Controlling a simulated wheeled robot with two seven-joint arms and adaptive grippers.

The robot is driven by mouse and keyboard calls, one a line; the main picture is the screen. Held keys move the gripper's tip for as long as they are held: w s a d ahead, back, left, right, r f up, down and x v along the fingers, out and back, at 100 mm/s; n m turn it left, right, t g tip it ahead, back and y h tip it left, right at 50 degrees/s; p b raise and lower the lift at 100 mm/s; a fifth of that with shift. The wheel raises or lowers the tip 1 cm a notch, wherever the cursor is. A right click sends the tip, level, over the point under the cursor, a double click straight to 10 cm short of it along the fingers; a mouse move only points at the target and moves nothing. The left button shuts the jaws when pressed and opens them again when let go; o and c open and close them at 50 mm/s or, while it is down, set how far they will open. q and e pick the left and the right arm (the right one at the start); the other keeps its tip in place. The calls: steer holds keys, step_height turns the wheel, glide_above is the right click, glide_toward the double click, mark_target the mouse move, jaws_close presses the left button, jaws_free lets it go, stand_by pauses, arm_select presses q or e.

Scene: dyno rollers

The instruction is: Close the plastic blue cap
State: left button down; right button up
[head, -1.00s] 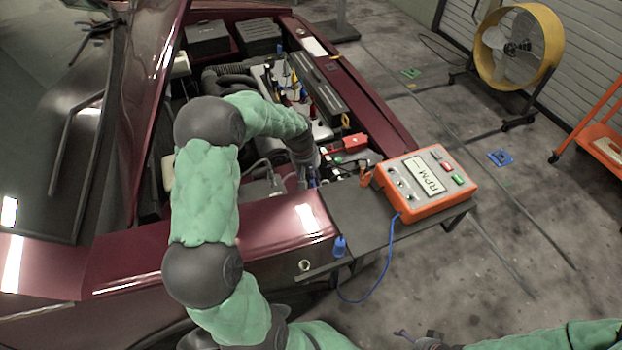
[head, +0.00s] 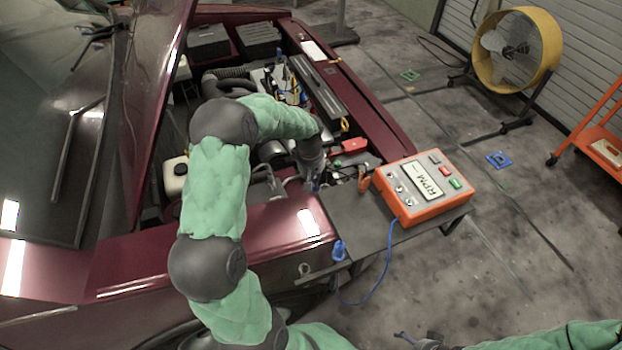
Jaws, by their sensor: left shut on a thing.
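My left gripper (head: 314,185) reaches down at the front edge of the car's open engine bay, beside the dark side table. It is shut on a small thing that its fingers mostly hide. A bit of blue shows at the fingertips, but I cannot tell whether it is the blue cap or part of the fingers. No blue cap shows clearly elsewhere in the bay. My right gripper (head: 418,340) is partly in view at the bottom edge, away from the car; its opening cannot be made out.
An orange RPM box (head: 425,187) sits on the dark side table (head: 355,222). A blue clip (head: 339,250) with a blue cable hangs at the table's edge. A white reservoir (head: 174,178) lies left in the bay. A yellow fan (head: 515,50) stands behind on open floor.

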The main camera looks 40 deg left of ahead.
arm_select(q)
steer(key=shift+w+d+r+g+y+p, duration=0.2)
steer(key=shift+w+d+g+y+p, duration=0.15)
steer(key=shift+w+g+p, duration=0.3)
steer(key=shift+w+d+g+y, duration=0.25)
steer(key=shift+w+g+y, duration=0.25)
steer(key=shift+g, duration=0.35)
steer(key=shift+w+d+f, duration=0.25)
steer(key=shift+w+d, duration=0.2)
steer(key=shift+w, duration=0.2)
steer(key=shift+f, duration=0.1)
steer(key=c, duration=1.4)
jaws_free()
steer(key=shift+o, duration=0.2)
steer(key=shift+w, duration=0.1)
